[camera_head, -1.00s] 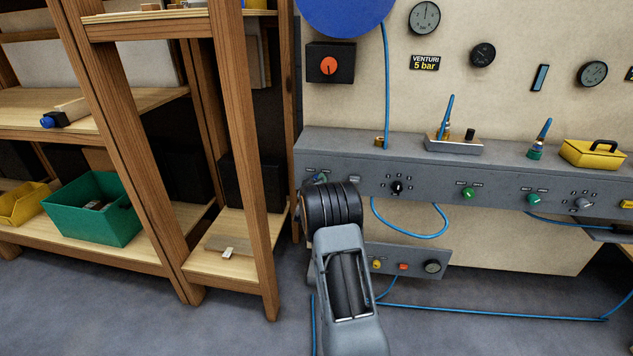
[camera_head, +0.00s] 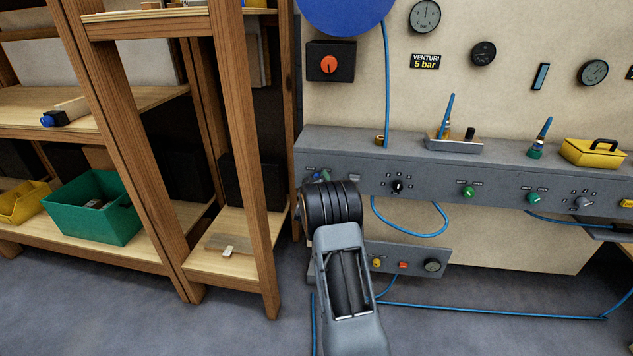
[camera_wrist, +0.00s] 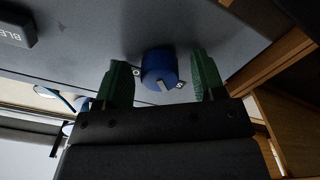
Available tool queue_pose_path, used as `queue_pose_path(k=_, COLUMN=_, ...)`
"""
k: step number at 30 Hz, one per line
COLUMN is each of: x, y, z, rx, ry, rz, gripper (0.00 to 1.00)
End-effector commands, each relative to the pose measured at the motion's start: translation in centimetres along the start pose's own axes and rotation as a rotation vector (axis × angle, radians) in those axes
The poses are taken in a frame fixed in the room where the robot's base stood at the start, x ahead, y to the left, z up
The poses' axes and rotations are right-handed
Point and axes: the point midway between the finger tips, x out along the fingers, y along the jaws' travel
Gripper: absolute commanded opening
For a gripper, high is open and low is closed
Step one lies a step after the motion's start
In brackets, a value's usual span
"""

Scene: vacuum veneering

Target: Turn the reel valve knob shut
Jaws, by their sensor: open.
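The blue reel valve knob (camera_wrist: 158,68) sits on the grey panel in the wrist view, with a pale pointer mark on its face and small white letter marks beside it. My gripper (camera_wrist: 160,62) has its two green fingers apart, one on each side of the knob. Gaps show between the knob and both fingers, so I see no grip on it. In the head view my arm hides most of the knob's area at the panel's left end. Only a little blue and green shows there.
The grey console (camera_head: 450,170) runs right, carrying a black selector knob (camera_head: 397,187) and green knobs. A wooden shelf (camera_head: 150,100) stands close on the left. A blue hose (camera_head: 490,313) crosses the floor. A black block (camera_wrist: 16,28) is on the panel in the wrist view.

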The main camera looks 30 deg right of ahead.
Motion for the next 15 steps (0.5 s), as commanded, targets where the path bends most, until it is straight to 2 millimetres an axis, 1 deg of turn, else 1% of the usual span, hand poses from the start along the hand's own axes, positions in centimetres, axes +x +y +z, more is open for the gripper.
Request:
queue_pose_path(k=5, x=-0.5, y=0.0, z=-0.1, rx=0.000, ry=-0.001, rz=-0.001, gripper=0.63)
queue_pose_path(k=8, x=-1.6, y=0.0, z=-0.1, rx=0.000, ry=-0.001, rz=-0.002, gripper=0.63)
queue_pose_path(k=11, x=-3.4, y=0.1, z=-0.2, rx=0.000, ry=-0.001, rz=-0.002, gripper=0.63)
queue_pose_path(k=15, x=-6.4, y=0.1, z=-0.2, rx=0.000, ry=-0.001, rz=-0.003, gripper=0.63)
